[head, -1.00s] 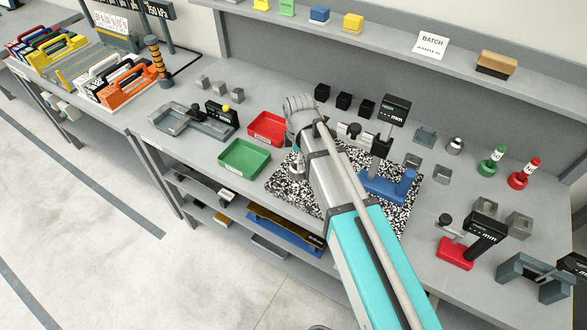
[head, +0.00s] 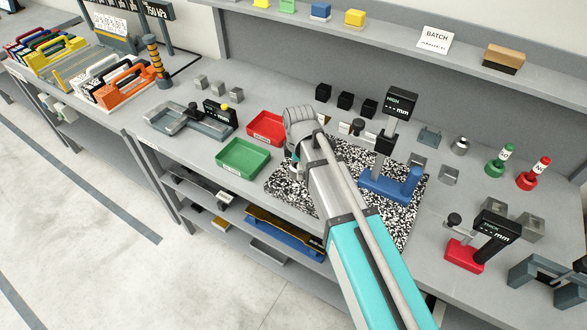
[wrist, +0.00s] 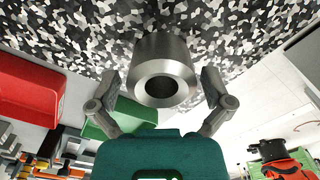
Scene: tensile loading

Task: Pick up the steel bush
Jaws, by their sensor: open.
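The steel bush (wrist: 165,64) is a grey metal cylinder with a round bore, seen end-on in the wrist view. It is at the black, white and grey speckled mat (wrist: 240,32). My gripper (wrist: 162,80) is open, with one finger on each side of the bush. A gap shows between each finger and the bush, so nothing is held. In the head view my gripper (head: 294,165) is mostly covered by my own arm, above the left part of the speckled mat (head: 290,190). The bush cannot be made out there.
A green tray (head: 243,158) and a red tray (head: 267,128) stand left of the mat. A blue-based gauge stand (head: 390,185) stands on the mat, right of my arm. A red-based gauge (head: 465,255) is further right. Black blocks (head: 346,101) stand behind.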

